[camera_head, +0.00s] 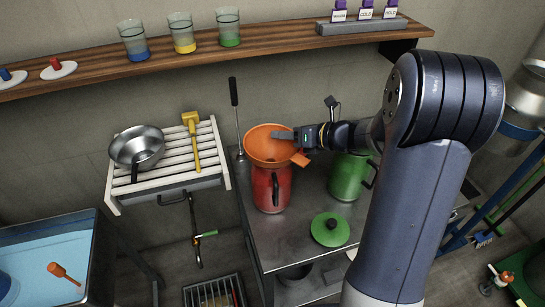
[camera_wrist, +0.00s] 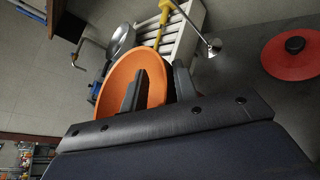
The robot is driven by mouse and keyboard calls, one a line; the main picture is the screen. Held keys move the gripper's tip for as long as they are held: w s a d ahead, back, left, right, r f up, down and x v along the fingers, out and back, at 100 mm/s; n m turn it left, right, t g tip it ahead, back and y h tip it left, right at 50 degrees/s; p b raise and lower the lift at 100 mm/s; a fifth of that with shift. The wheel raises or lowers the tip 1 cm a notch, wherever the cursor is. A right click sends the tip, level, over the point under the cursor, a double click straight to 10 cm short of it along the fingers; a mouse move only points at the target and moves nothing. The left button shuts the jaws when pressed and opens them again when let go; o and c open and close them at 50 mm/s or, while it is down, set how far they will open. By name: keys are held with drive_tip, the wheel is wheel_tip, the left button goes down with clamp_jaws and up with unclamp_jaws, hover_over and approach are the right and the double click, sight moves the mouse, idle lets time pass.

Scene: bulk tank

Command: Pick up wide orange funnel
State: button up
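The wide orange funnel (camera_head: 268,148) sits over the mouth of the red can (camera_head: 271,192) on the steel bench, its wide rim upward. Its spout is hidden. My gripper (camera_head: 283,135) reaches in from the right at rim height. In the wrist view the funnel (camera_wrist: 117,80) shows its wide bowl. The two fingers of my gripper (camera_wrist: 160,88) are apart, one over the bowl and one just outside the rim, with orange wall between them. A gap shows beside the outer finger, so the fingers do not look closed on the wall.
A green can (camera_head: 348,178) stands right of the red can, close under my arm. A green lid (camera_head: 330,229) lies in front; a red lid (camera_wrist: 290,58) shows in the wrist view. A slatted rack (camera_head: 177,168) holds a steel pan (camera_head: 137,146) and a yellow tool (camera_head: 193,140).

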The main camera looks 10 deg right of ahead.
clamp_jaws()
idle(0.3)
